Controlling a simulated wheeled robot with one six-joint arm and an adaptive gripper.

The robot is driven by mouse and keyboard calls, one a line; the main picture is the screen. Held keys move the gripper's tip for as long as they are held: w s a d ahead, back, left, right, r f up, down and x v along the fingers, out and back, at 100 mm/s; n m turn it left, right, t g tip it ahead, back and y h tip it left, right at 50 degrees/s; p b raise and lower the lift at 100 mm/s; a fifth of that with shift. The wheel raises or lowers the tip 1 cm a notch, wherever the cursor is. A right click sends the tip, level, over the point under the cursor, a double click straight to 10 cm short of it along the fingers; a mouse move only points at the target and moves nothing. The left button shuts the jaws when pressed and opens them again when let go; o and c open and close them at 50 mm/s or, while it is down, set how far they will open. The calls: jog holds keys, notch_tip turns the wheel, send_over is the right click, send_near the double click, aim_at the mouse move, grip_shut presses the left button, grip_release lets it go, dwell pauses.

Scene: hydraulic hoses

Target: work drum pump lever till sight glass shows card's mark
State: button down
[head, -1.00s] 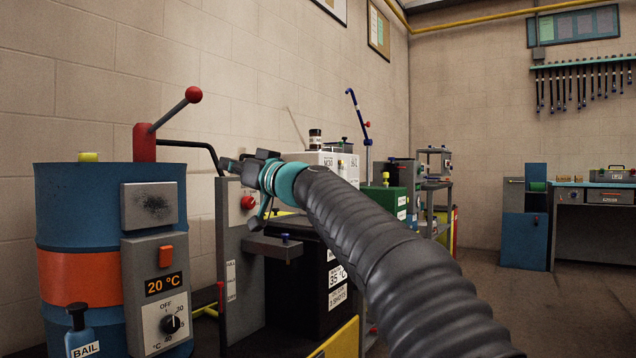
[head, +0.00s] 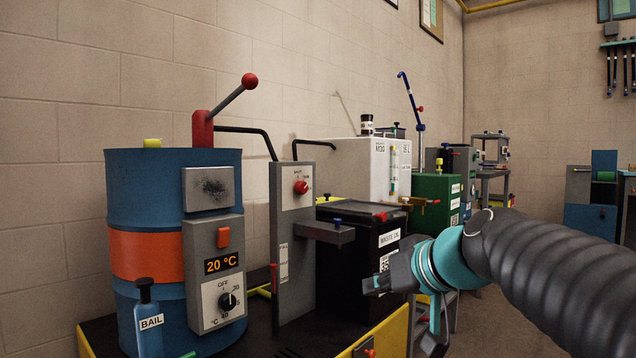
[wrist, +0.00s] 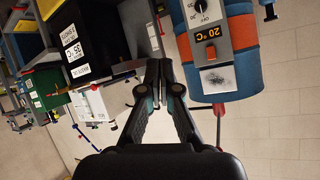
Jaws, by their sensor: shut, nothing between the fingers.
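The blue drum (head: 150,185) with an orange band stands at the left in the head view. Its red pump head (head: 203,129) carries a grey lever (head: 232,102) with a red ball knob (head: 250,81), tilted up to the right. In the wrist view the picture is upside down; the drum (wrist: 243,45) is at upper right, the red knob (wrist: 219,109) below it. A narrow sight glass (head: 393,170) shows on the white tank (head: 357,165); its level is too small to read. My gripper (head: 376,285) is shut and empty, low before the waste oil box, away from the lever.
A grey post (head: 292,245) with a red knob and side shelf stands right of the drum. Behind it are the black waste oil box (head: 348,270) and a green tank (head: 432,207). A blue BAIL bottle (head: 150,325) stands in front.

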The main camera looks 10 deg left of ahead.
jog(key=s+d+f+m+g+h, duration=0.1)
jog(key=s+d+f+h, duration=0.3)
jog(key=s+d+f, duration=0.5)
jog(key=s+d+f+m+g+h, duration=0.2)
jog(key=s+d+f+m+h, duration=0.2)
jog(key=s+d+f, duration=0.6)
notch_tip(320, 180, down, 6)
jog(key=shift+s+r+m, duration=0.25)
jog(key=shift+s+m, duration=0.05)
jog(key=shift+s, duration=0.85)
